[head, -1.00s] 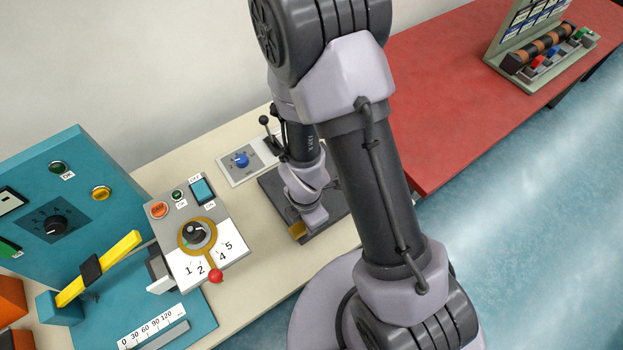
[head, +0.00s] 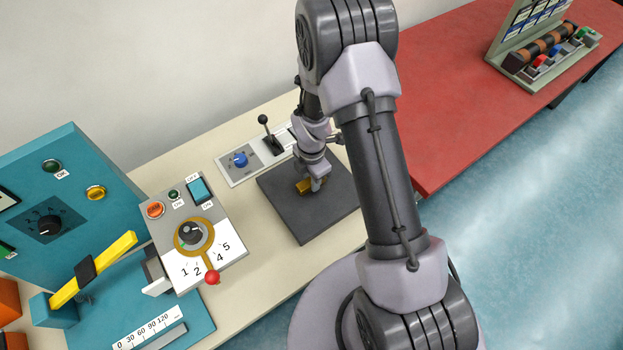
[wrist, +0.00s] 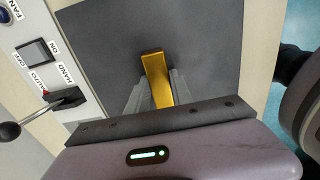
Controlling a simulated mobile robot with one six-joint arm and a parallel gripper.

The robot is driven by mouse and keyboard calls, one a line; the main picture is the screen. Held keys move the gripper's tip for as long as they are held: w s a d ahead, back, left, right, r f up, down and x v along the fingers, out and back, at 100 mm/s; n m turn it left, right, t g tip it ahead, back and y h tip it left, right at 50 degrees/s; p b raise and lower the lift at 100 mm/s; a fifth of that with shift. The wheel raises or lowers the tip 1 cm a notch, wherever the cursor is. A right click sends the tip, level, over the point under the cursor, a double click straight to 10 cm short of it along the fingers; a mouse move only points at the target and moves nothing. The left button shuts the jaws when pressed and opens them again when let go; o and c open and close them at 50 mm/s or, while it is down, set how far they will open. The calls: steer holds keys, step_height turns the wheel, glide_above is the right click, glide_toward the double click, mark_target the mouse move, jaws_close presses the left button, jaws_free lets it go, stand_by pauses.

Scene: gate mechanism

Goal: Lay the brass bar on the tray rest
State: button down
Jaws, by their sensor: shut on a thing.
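The brass bar (head: 303,187) is a short golden block. My gripper (head: 314,183) is shut on it above a flat dark grey plate (head: 310,218); this plate is the only tray-like surface I see. In the wrist view the bar (wrist: 155,68) sticks out between the two grey fingers of my gripper (wrist: 158,92), over the same plate (wrist: 205,40). I cannot tell whether the bar touches the plate. The wrist hides part of the bar in the head view.
A panel with a blue knob (head: 240,159) and a black lever (head: 270,137) borders the plate at the back left. A grey control box (head: 222,235) stands left, beside a teal gate unit (head: 85,165). The plate's front part is clear.

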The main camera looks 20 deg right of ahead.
steer(key=shift+f, duration=0.15)
steer(key=c, duration=1.1)
jaws_free()
step_height(320, 180, up, 28)
steer(key=s+m+t+p, duration=0.2)
steer(key=s+m+p, duration=0.1)
steer(key=m, duration=0.6)
steer(key=s+a+r+m+t, duration=0.1)
steer(key=s+r+m, duration=0.3)
steer(key=s+m, duration=0.1)
steer(key=s+a+r+m+t+y, duration=0.1)
steer(key=s+r+m, duration=0.4)
steer(key=m, duration=0.1)
steer(key=s+a+r+m+t+y, duration=0.1)
steer(key=s+a+r+m, duration=0.1)
steer(key=s+r+m, duration=0.2)
steer(key=shift+s+r+m+t, duration=0.2)
steer(key=shift+s+m+t, duration=0.2)
steer(key=shift+s+m, duration=0.6)
